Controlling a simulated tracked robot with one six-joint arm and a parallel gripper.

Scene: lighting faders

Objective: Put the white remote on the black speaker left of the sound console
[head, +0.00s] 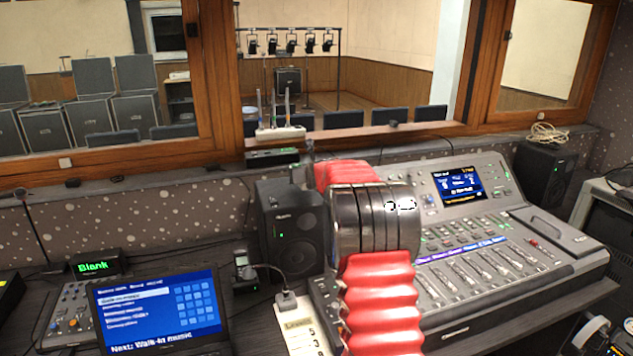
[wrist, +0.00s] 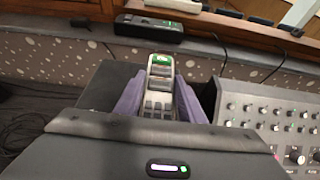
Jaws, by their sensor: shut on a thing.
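The white remote (wrist: 160,82), pale with dark buttons and a green patch, is held between the purple fingers of my gripper (wrist: 158,98) in the wrist view. The black speaker (head: 290,228) stands left of the sound console (head: 470,250) in the head view. In the wrist view, a dark flat surface that looks like the speaker's top (wrist: 106,84) lies around and below the remote. I cannot tell whether the remote touches it. In the head view my arm hides most of the gripper and the remote.
A black box (head: 272,157) lies on the window ledge behind the speaker. A laptop (head: 160,312), a handheld radio (head: 243,268) and a power strip (head: 300,325) are on the desk at front left. A second speaker (head: 543,172) stands behind the console at right.

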